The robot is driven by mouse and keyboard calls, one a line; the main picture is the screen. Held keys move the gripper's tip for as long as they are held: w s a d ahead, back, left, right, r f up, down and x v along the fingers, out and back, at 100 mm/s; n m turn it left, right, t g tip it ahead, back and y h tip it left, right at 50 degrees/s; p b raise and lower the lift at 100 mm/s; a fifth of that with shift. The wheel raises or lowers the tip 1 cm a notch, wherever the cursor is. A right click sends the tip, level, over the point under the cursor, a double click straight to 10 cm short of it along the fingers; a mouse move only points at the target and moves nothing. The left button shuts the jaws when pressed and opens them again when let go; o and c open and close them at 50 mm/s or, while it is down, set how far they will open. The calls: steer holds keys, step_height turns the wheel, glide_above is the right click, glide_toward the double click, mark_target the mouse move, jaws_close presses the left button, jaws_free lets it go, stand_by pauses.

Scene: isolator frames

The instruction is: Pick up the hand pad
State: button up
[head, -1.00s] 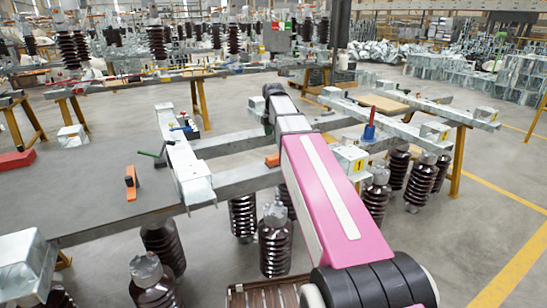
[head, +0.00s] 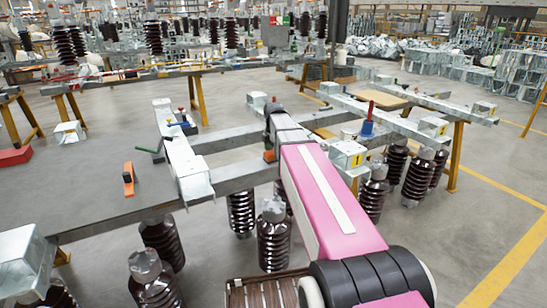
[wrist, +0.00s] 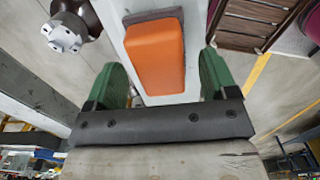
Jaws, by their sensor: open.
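An orange block with a dark edge, which looks like the hand pad (wrist: 157,58), lies on a pale steel beam in the wrist view. My gripper (wrist: 164,70) is open, with one green finger on each side of the pad and visible gaps between. In the head view a small orange part of the pad (head: 269,156) shows beside my pink arm, which hides most of the gripper. I cannot tell how far the fingertips are above the beam. A second orange and dark piece (head: 128,178) lies on the grey table at the left.
Steel beams (head: 235,180) run across the frame, with brown ribbed insulators (head: 274,240) hanging below. A blue and red tool (head: 368,122) stands on the right beam. A brown slatted piece (wrist: 255,22) is at the wrist view's upper right. Open floor lies to the right.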

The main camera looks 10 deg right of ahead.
steer(key=shift+f, duration=0.45)
steer(key=c, duration=1)
steer(key=shift+r, duration=0.1)
steer(key=shift+r, duration=0.45)
steer(key=r, duration=0.3)
steer(key=shift+s+a+r, duration=0.15)
steer(key=shift+a+r, duration=0.05)
steer(key=shift+r, duration=0.05)
steer(key=s+a+r, duration=0.2)
steer(key=a, duration=0.1)
steer(key=s+a+r, duration=0.1)
steer(key=a+r, duration=0.1)
steer(key=a, duration=0.1)
steer(key=s+a+r, duration=0.2)
steer(key=a, duration=0.1)
steer(key=shift+s+a+r, duration=0.25)
steer(key=shift+s+a, duration=0.05)
steer(key=shift+s, duration=0.05)
steer(key=shift+o, duration=0.4)
